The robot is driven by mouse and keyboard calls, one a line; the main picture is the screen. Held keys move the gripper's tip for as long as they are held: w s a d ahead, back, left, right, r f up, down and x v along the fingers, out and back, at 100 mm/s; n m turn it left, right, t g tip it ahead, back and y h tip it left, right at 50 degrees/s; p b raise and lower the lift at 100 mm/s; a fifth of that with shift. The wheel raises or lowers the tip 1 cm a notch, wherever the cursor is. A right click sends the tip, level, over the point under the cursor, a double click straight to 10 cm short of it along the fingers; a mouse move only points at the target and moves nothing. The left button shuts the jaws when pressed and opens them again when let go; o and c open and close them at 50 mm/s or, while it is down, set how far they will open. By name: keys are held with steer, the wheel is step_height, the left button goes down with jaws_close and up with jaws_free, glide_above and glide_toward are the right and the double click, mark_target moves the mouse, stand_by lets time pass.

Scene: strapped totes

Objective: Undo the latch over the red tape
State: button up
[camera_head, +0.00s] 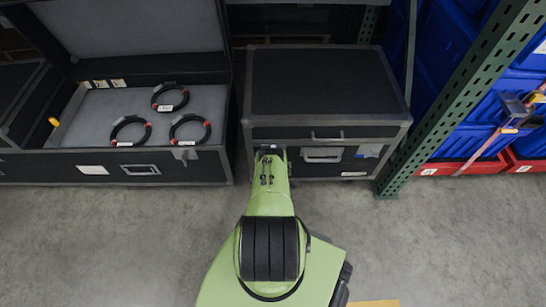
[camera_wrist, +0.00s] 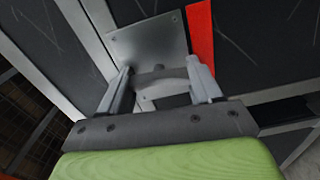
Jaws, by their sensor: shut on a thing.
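A closed black case (camera_head: 325,85) with grey metal edges stands in the middle of the camera_head view. In the wrist view, a strip of red tape (camera_wrist: 201,45) runs on the case front, just right of a metal latch plate (camera_wrist: 148,48). My gripper (camera_wrist: 163,85) is at this latch, with one finger on each side of a grey curved latch part (camera_wrist: 160,75), and is shut on it. In the camera_head view my arm covers the front left of the case, so the latch and tape are hidden there.
An open case (camera_head: 130,110) holding several black cable coils stands to the left. A green perforated rack post (camera_head: 455,90) stands close on the right, with blue totes (camera_head: 480,125) behind it. The grey floor in front is open.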

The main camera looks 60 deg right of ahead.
steer(key=shift+n, duration=0.5)
steer(key=o, duration=1.1)
steer(key=shift+c, duration=0.2)
